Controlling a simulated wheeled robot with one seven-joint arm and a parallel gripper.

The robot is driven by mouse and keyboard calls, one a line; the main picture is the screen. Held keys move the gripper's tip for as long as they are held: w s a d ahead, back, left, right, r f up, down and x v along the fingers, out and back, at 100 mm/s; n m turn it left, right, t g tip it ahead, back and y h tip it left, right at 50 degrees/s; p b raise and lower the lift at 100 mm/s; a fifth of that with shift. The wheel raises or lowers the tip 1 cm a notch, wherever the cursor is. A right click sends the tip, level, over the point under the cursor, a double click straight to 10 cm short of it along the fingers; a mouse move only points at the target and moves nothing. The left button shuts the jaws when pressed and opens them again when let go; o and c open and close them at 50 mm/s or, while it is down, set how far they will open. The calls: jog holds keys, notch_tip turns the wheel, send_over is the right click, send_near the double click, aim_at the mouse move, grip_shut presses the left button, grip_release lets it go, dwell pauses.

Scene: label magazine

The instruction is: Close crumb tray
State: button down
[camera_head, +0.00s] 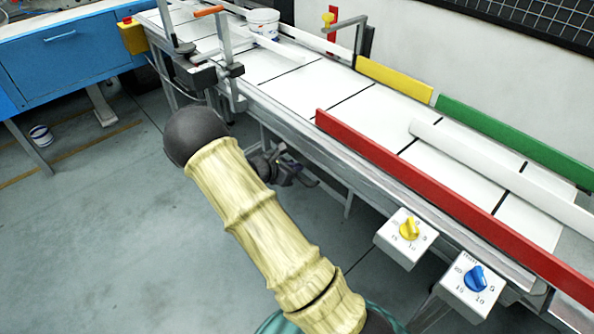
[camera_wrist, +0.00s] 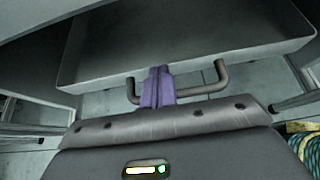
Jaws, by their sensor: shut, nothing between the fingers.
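In the wrist view, the grey metal crumb tray (camera_wrist: 200,42) spans the upper part of the picture. Its bar handle (camera_wrist: 217,84) sticks out from its near edge toward me. My gripper (camera_wrist: 157,72) has its purple fingers together at the middle of the handle, over the bar in the picture, with nothing between them. I cannot tell whether the fingers touch the bar or the tray edge. In the head view, my gripper (camera_head: 290,172) is a dark shape low beside the conveyor frame, partly behind my arm. The tray cannot be made out there.
The conveyor table (camera_head: 330,90) runs along the right, with a red rail (camera_head: 420,185) on its near side. A yellow-knob box (camera_head: 406,238) and a blue-knob box (camera_head: 473,284) hang off its near edge. The floor at left is mostly clear.

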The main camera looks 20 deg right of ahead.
jog(key=shift+w+d+r, duration=0.1)
jog(key=shift+d, duration=0.2)
jog(key=shift+d+r, duration=0.1)
jog(key=p+v, duration=0.7)
jog(key=v, duration=0.3)
jog(key=shift+a+f, duration=0.2)
jog(key=shift+a, duration=0.2)
